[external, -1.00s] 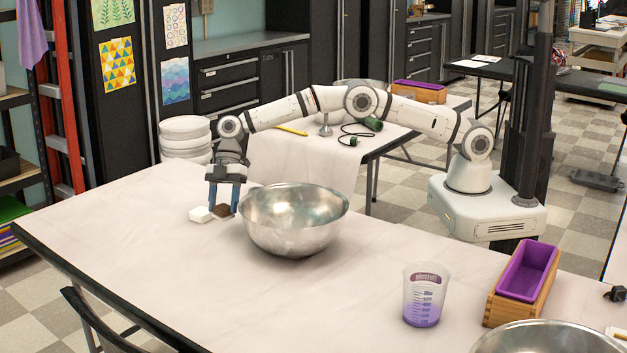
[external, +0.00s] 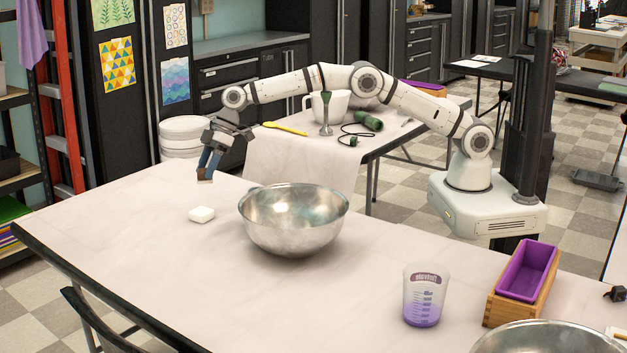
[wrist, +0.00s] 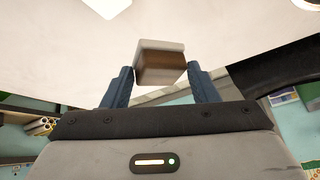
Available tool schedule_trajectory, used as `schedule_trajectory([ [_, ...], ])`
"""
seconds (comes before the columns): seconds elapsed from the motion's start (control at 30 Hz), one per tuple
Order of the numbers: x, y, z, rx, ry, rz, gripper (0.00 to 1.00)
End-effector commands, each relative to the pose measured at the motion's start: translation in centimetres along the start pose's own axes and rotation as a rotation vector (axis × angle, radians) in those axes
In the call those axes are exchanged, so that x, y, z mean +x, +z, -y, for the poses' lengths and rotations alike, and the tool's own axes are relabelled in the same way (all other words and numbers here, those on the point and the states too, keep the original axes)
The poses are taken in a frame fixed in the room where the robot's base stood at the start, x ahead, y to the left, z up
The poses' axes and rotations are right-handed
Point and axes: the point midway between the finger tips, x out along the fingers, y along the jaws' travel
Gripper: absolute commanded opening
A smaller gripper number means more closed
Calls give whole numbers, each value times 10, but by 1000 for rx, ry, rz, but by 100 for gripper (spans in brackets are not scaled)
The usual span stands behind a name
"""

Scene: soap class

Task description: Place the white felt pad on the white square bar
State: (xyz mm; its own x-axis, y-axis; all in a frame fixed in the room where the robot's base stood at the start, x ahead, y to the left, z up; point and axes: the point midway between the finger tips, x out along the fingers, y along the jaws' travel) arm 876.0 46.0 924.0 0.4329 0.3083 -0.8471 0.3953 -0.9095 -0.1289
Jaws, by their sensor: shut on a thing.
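The white square bar (external: 202,214) lies flat on the table, left of the steel bowl. Part of a white shape, likely the bar (wrist: 107,4), shows at the top edge of the wrist view. My gripper (external: 206,177) is shut and tilted, in the air above and behind the bar. Between its blue fingers in the wrist view is a small block (wrist: 160,64) with a brown side and a pale layer (wrist: 161,45) at its far end. That pale layer looks like the white felt pad. The held block is clear of the bar.
A large steel bowl (external: 293,222) stands close to the right of the bar. A measuring cup (external: 423,296) with purple liquid and a wooden box with a purple liner (external: 525,272) stand farther right. The table (external: 130,225) left of the bar is clear.

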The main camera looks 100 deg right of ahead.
Motion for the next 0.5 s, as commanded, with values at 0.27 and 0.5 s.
schedule_trajectory([
  [0.27,5,2,-45,267,171,-41,31],
  [0.5,15,9,-56,331,209,-46,31],
])
